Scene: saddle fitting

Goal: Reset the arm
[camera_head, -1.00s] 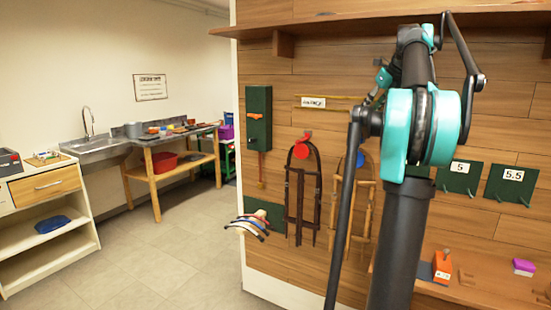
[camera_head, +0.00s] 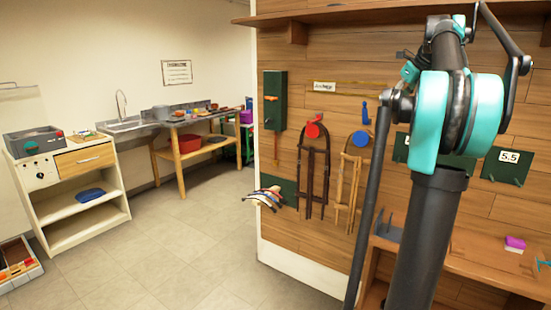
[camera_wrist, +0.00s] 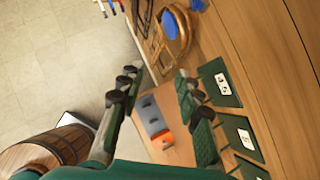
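My arm (camera_head: 455,130), dark grey with teal joints, stands up at the right of the head view. My gripper (camera_wrist: 157,74) shows only in the wrist view. Its two dark fingers are apart, with nothing between them. Beyond and below the gap, a grey and orange object (camera_wrist: 155,125) rests on a wooden surface, apart from the fingers. Green plates with white labels (camera_wrist: 222,84) are beside the right finger, and one finger partly covers a plate. The gripper is out of the head view.
The wooden wall holds a green box (camera_head: 275,100), hanging frames with a red disc (camera_head: 313,130) and a blue disc (camera_head: 361,138), and a 5.5 plate (camera_head: 508,167). A purple block (camera_head: 515,243) lies on the bench. A barrel (camera_wrist: 45,150) is near the gripper. Open floor (camera_head: 180,240) lies left.

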